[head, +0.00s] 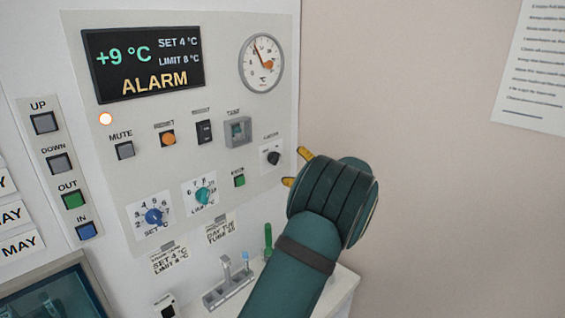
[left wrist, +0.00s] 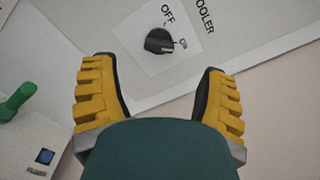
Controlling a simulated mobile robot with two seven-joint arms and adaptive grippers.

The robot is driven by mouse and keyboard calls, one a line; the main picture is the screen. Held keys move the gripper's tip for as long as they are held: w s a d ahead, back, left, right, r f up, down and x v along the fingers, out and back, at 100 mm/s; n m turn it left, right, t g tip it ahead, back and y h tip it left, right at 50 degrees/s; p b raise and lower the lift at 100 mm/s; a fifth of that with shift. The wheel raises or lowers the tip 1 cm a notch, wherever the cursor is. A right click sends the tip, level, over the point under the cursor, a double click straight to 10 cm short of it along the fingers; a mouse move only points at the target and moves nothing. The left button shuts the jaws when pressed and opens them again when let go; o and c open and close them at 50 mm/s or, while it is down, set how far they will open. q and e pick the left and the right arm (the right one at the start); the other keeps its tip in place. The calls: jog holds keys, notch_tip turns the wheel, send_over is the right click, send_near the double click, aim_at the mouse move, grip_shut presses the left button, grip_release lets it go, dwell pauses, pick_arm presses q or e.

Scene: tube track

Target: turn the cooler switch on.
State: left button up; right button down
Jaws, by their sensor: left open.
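The cooler switch (head: 273,158) is a small black rotary knob on a white plate at the lower right of the grey panel (head: 180,90). In the left wrist view the knob (left wrist: 158,41) sits ahead of the fingers, with OFF printed above it and ON to its right. I cannot tell for sure which label it points to. My left gripper (head: 297,168) is open and empty, just right of the knob in the head view. In the left wrist view its yellow fingers (left wrist: 157,78) stand wide apart, not touching the knob. My right gripper is not in view.
The panel also holds a display (head: 145,65) reading +9 °C and ALARM, a dial gauge (head: 262,63), a blue knob (head: 154,216), a teal knob (head: 203,195) and several buttons. A green-handled thing (head: 268,238) stands below. The wall to the right is bare apart from a paper.

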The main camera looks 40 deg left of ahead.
pick_arm(q)
jog(key=shift+s+d, duration=0.2)
jog(key=shift+d, duration=1.8)
